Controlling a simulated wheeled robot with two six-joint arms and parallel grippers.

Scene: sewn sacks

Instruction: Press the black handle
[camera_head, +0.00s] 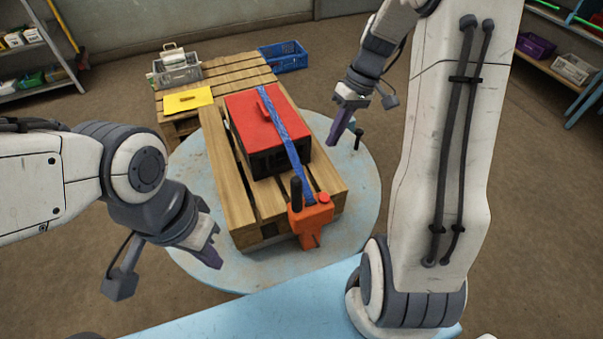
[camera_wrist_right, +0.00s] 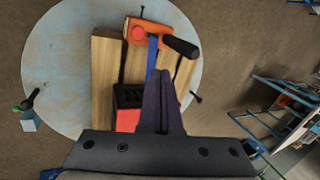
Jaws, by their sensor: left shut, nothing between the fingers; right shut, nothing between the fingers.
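The black handle (camera_head: 296,189) stands up from an orange device (camera_head: 314,221) at the near end of a wooden pallet (camera_head: 253,232). A red button (camera_head: 324,198) sits beside it. In the right wrist view the black handle (camera_wrist_right: 181,46) juts right from the orange device (camera_wrist_right: 148,28). My right gripper (camera_head: 336,138) is shut and empty, above and to the right of the red box, apart from the handle. Its fingers (camera_wrist_right: 160,85) show in the wrist view below the handle. My left gripper (camera_head: 213,258) is shut and empty, left of the pallet's near end.
A blue strap (camera_head: 287,135) runs from the orange device over a red-topped box (camera_head: 260,118) on the pallet. The pallet rests on a round light-blue table (camera_head: 190,225). A small black lever (camera_head: 358,138) stands at the table's right edge. A yellow sheet (camera_head: 188,99) lies behind.

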